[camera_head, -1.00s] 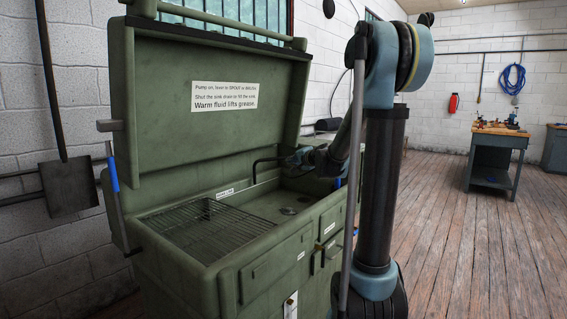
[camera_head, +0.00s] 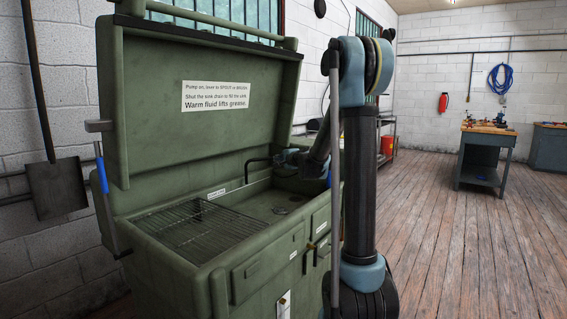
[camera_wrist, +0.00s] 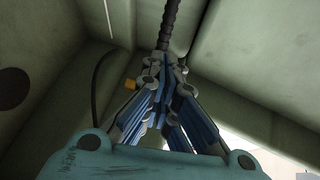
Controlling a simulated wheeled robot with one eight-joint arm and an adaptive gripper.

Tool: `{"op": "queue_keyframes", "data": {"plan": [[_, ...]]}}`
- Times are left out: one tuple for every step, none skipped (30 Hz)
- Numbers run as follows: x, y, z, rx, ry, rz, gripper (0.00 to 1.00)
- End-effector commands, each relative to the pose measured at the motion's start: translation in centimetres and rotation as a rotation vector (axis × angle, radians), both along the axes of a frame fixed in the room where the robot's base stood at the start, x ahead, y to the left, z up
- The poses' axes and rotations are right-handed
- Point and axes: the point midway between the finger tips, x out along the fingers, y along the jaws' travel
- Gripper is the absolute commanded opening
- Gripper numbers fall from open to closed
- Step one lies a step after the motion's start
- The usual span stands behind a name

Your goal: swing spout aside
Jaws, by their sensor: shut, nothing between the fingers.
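The spout (camera_head: 248,168) is a thin dark bent pipe rising at the back of the green parts washer's sink. Its right end meets my gripper (camera_head: 283,161) in the head view, where the arm blurs into it. In the wrist view my gripper (camera_wrist: 163,68) has its blue-lined fingers drawn together with nothing between them. A dark ribbed tube (camera_wrist: 171,22), perhaps the spout, runs up from just beyond the fingertips. I cannot tell whether they touch it. A thin dark curved line (camera_wrist: 96,90) shows to their left.
The washer's raised lid (camera_head: 160,125) stands behind the sink. A wire grate (camera_head: 185,228) covers the sink's left part; the sink floor (camera_head: 262,208) to its right is bare around a drain. Wood floor (camera_head: 450,240) is open at right.

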Motion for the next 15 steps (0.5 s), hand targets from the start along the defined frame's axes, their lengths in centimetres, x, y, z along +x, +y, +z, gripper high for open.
{"op": "queue_keyframes", "data": {"plan": [[0.7, 0.3, -0.2, -0.001, 0.0, 0.001, 0.0], [1.1, 0.5, -0.2, -0.002, -0.001, 0.001, 0.0], [1.6, 0.7, -0.4, -0.001, 0.0, 0.0, 0.0], [2.0, 0.9, -0.4, -0.001, 0.0, 0.0, 0.0], [2.3, 1.0, -0.5, -0.001, 0.0, 0.0, 0.0], [2.8, 1.2, -0.6, -0.001, 0.0, 0.0, 0.0], [3.1, 1.3, -0.7, 0.0, 0.0, -0.001, 0.0], [3.4, 1.5, -0.7, -0.001, 0.0, -0.001, 0.0], [3.7, 1.6, -0.8, -0.001, 0.0, -0.001, 0.0], [4.0, 1.7, -0.9, -0.001, 0.0, -0.001, 0.0], [4.2, 1.8, -0.9, -0.001, 0.0, 0.0, 0.0], [4.4, 1.9, -1.0, -0.002, -0.001, 0.0, 0.0], [4.6, 2.0, -1.0, -0.001, 0.0, 0.0, 0.0], [4.7, 2.1, -1.0, -0.001, 0.0, 0.0, 0.0], [4.9, 2.1, -1.1, -0.001, 0.0, 0.0, 0.0]]}}
